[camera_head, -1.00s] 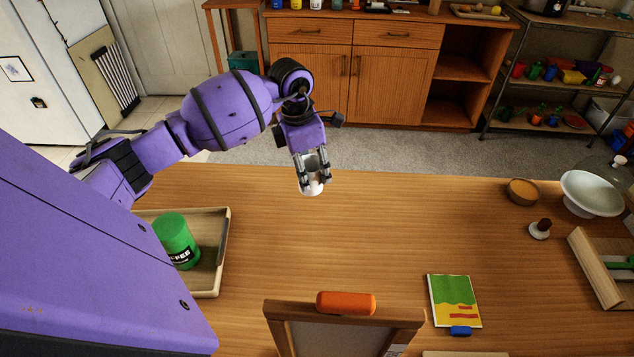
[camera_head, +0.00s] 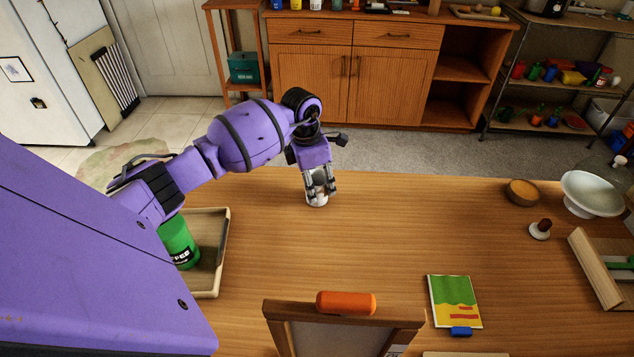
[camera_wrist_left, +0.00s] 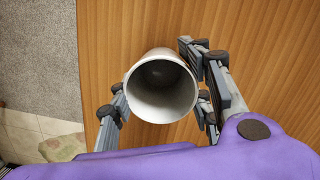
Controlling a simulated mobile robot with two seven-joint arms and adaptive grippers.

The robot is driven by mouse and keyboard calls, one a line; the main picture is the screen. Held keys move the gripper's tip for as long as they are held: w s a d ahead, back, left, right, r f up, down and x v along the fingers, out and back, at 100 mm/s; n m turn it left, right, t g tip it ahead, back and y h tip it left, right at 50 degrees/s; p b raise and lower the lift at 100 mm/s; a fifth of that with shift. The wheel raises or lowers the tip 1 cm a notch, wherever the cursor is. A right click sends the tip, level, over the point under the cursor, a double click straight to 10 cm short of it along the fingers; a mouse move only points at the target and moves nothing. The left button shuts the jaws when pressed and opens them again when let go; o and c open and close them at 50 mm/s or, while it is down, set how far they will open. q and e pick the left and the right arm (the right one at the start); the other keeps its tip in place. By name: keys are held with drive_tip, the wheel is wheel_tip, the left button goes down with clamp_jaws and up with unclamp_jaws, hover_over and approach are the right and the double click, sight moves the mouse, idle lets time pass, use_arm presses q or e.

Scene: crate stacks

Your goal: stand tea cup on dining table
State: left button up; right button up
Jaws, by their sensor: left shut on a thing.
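The tea cup (camera_head: 317,201) is a small white cup at the far edge of the wooden dining table (camera_head: 400,240). My left gripper (camera_head: 318,190) is shut on it from above. In the left wrist view the white cup (camera_wrist_left: 162,88) shows its round open mouth toward the camera, between the two fingers (camera_wrist_left: 160,95), over the wood. The cup looks about upright and low over the table top; I cannot tell whether its base touches. My right gripper is not in view.
A tray (camera_head: 221,255) with a green canister (camera_head: 180,245) lies at the left. An orange cylinder (camera_head: 346,302) is on a wooden frame (camera_head: 395,315) in front. A picture book (camera_head: 454,301), brown bowl (camera_head: 523,192) and white bowl (camera_head: 591,194) are right. The table's middle is clear.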

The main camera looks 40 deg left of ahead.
use_arm(q)
drive_tip(key=o, duration=1.3)
wheel_tip(320, 180, up, 12)
drive_tip(key=s+a, duration=0.1)
drive_tip(key=shift+s, duration=0.2)
